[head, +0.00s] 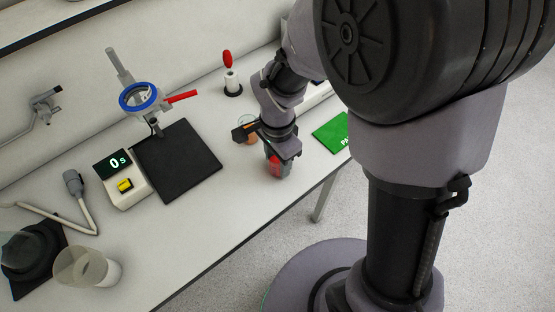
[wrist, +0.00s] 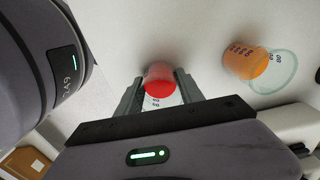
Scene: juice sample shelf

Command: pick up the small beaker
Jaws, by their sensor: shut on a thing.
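In the wrist view a small beaker with red liquid (wrist: 158,80) stands between the two fingers of my gripper (wrist: 160,92). The fingers are shut on its sides. Dark marks show on its lower part. In the head view my gripper (head: 277,165) is low over the bench near its front edge, and the red of the beaker (head: 274,170) shows between the fingers. I cannot tell whether the beaker touches the bench. A second beaker with orange liquid (wrist: 245,63) stands to the right in the wrist view, apart from my gripper. In the head view it (head: 254,138) is partly hidden by my arm.
A green mat (head: 332,132) lies right of my gripper. A black mat (head: 178,163) with a blue ring stand (head: 138,97), a timer (head: 121,178) and a large beaker (head: 85,268) are to the left. Clear bench lies left of my gripper.

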